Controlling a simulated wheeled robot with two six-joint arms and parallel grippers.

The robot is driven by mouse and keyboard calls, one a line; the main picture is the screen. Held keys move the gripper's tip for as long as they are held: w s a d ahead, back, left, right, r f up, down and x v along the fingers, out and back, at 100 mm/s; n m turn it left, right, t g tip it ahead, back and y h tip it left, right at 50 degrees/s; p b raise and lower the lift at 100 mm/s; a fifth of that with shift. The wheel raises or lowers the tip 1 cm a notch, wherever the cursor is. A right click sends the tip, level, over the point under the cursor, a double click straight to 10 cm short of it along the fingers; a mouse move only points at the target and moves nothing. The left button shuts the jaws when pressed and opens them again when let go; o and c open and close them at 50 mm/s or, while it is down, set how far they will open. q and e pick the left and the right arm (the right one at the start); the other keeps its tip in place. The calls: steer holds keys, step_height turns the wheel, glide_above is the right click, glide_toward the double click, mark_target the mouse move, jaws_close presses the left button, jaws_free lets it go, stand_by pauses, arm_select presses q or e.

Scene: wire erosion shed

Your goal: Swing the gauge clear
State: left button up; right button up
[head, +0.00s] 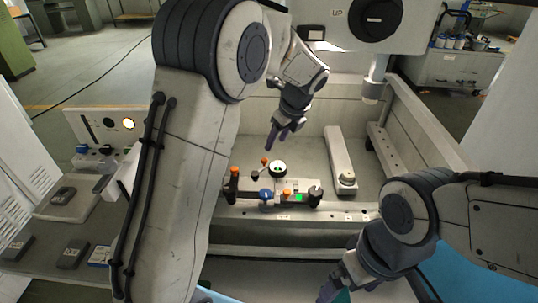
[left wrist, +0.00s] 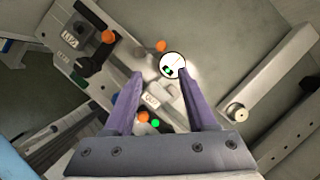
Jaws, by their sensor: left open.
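The gauge (head: 278,168) is a small round white dial with a dark rim. It sits above a fixture (head: 282,205) that carries orange and blue knobs and a green light. In the left wrist view the dial (left wrist: 173,66) lies close to the tip of the right-hand finger; whether they touch I cannot tell. My left gripper (head: 276,146) hangs above the gauge, pointing down. In the left wrist view its purple fingers (left wrist: 160,76) are apart with nothing clamped between them. My right gripper (head: 333,291) is low at the bottom edge, partly cut off, and its jaws are unclear.
A grey bar with a round stud (head: 341,160) lies right of the gauge. Tank walls (head: 430,130) stand around the fixture, and a machine head (head: 375,20) hangs above at the right. A control panel (head: 105,125) stands at the left. The tank floor behind the gauge is bare.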

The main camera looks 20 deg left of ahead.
mark_target(265, 159)
arm_select(q)
steer(key=shift+m, duration=0.3)
steer(key=x, duration=0.3)
steer(key=p+x, duration=0.1)
steer(key=x, duration=0.7)
steer(key=shift+w+a+r+p, duration=0.2)
steer(key=shift+w+a+p, duration=0.1)
steer(key=shift+p, duration=0.1)
jaws_close()
stand_by(0.5)
